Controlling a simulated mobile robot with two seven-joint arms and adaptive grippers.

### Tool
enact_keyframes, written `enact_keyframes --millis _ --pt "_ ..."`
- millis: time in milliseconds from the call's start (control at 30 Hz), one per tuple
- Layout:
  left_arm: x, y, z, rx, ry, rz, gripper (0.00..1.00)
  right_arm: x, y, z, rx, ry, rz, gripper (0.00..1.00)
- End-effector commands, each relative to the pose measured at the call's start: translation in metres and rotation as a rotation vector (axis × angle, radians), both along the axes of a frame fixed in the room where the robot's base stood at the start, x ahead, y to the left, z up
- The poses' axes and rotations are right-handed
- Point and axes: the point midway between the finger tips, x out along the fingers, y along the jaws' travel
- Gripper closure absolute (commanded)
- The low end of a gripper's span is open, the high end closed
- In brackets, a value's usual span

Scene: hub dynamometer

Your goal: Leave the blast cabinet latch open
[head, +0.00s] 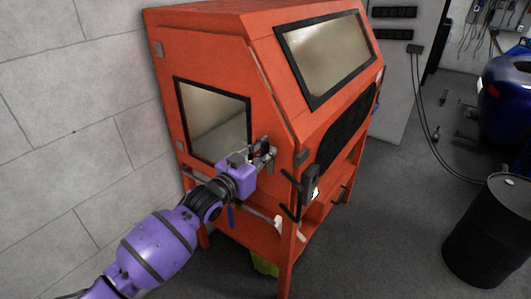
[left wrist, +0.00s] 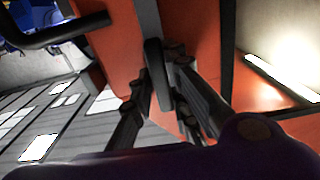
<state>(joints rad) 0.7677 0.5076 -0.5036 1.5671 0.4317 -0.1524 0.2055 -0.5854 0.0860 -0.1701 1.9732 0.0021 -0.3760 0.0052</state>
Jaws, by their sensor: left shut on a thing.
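The orange-red blast cabinet (head: 220,45) stands in the middle of the head view, with a framed side window (head: 215,120) and a sloped top window. My left gripper (head: 266,152) is at the cabinet's side near the front edge, just right of the side window. In the left wrist view its fingers (left wrist: 160,95) are shut on a dark, rounded bar, which looks like the latch (left wrist: 156,72). The gripper hides most of the latch in the head view. I cannot tell whether the latch is open. My right gripper does not show.
A black handle or bracket (head: 309,185) sticks out from the cabinet's front corner, close right of my left gripper. A black drum (head: 490,230) and a blue vehicle (head: 505,100) stand at the right. A block wall (head: 75,130) is at the left. The floor between cabinet and drum is clear.

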Motion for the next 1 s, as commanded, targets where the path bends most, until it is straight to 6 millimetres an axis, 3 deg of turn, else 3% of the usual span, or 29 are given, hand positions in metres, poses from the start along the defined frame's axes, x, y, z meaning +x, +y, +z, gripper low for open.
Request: enact_keyframes --millis 167,200,333,733,1000 --pt "0.002 0.003 0.000 0.006 -0.002 0.005 1.00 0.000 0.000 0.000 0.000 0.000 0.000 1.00" --pt "0.002 0.003 0.000 0.005 -0.003 0.005 0.84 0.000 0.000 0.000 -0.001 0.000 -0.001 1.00" --pt "0.001 0.003 0.000 0.005 -0.002 0.004 0.68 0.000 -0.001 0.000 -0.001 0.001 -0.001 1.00" --pt "-0.005 0.005 -0.001 0.002 0.000 0.002 0.68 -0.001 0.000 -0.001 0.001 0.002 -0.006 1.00" --pt "-0.047 0.036 -0.001 0.004 0.000 0.003 0.68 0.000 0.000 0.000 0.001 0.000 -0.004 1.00"
